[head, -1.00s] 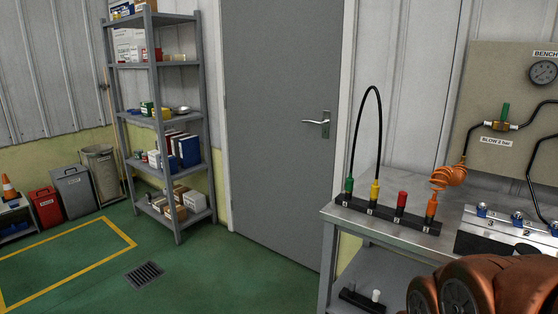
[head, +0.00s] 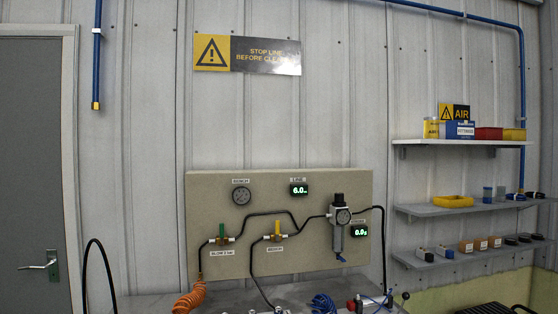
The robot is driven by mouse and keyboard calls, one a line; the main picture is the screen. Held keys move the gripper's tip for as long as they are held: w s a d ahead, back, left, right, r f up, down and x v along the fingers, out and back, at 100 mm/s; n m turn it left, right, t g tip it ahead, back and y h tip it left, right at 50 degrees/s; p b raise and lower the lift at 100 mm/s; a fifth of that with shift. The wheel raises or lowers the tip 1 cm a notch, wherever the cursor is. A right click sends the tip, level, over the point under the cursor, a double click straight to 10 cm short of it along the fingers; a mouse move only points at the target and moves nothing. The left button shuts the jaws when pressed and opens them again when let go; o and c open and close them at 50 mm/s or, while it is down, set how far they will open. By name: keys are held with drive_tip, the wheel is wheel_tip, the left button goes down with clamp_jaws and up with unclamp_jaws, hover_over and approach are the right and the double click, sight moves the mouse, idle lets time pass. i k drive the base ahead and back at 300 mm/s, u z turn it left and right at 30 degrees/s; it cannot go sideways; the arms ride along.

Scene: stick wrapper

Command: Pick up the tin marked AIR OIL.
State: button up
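On the top wall shelf at the right stands a small yellow and white tin (head: 432,129). Its label seems to begin with AIR, but the rest is too small to read surely. A blue and white box (head: 459,130) stands right beside it, with a red bin (head: 488,133) and a yellow bin (head: 514,134) further right. My gripper is not in view.
The top shelf (head: 420,142) has two shelves below it, holding a yellow ring-like item (head: 452,201) and several small parts. A panel (head: 345,182) with gauges and hoses hangs left of the shelves. A bench (head: 150,303) runs below it.

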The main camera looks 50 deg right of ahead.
sight(431, 124)
drive_tip(key=z, duration=3.1)
drive_tip(key=i, duration=0.5)
drive_tip(key=z, duration=0.8)
drive_tip(key=i, duration=0.75)
drive_tip(key=u, duration=0.55)
drive_tip(key=i, duration=0.7)
drive_tip(key=u, duration=0.7)
